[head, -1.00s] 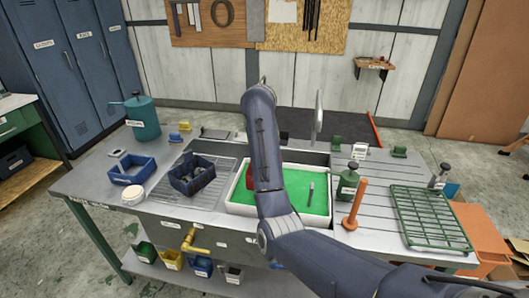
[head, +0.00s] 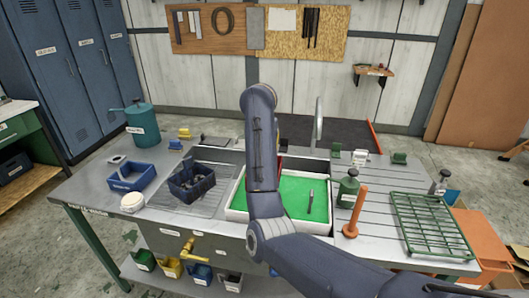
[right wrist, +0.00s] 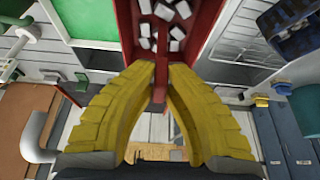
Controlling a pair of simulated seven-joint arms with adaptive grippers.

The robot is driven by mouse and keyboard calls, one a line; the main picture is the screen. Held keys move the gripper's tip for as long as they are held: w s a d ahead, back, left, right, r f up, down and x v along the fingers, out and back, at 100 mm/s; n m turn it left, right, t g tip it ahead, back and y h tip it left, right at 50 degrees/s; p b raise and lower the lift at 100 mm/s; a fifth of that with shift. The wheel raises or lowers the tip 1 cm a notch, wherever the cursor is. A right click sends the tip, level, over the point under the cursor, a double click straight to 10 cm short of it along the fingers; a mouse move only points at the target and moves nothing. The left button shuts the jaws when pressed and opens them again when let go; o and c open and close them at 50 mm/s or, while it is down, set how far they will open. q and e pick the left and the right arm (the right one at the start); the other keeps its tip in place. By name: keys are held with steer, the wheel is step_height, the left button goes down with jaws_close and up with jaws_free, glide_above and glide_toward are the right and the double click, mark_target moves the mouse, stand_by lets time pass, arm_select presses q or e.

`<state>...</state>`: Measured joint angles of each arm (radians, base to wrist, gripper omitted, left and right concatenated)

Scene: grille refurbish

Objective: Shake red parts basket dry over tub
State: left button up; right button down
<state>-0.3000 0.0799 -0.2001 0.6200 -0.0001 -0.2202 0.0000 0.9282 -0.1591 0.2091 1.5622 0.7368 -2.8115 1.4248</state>
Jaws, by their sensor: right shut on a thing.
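The red parts basket (right wrist: 192,55) is in the right wrist view with several pale grey blocks inside. My right gripper (right wrist: 160,88) has yellow fingers shut on a red upright piece at the basket's near end. In the head view my right arm hides the gripper and most of the basket; only a thin red strip (head: 280,161) shows beside the arm. The tub is a white tray (head: 236,213) of green liquid (head: 300,195) in the sink area, below and partly behind my arm. Its green surface also shows at the upper left of the right wrist view (right wrist: 95,18). My left gripper is not in view.
A dark blue basket (head: 193,184) and a blue bin (head: 132,175) stand left of the tub. A green bottle (head: 347,190), an orange plunger-like tool (head: 355,212) and a green wire rack (head: 430,225) stand right. A tall faucet (head: 318,125) rises behind the tub.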

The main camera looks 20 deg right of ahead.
step_height(320, 180, up, 5)
steer(key=shift+f, duration=2.55)
step_height(320, 180, up, 5)
steer(key=shift+f, duration=2.5)
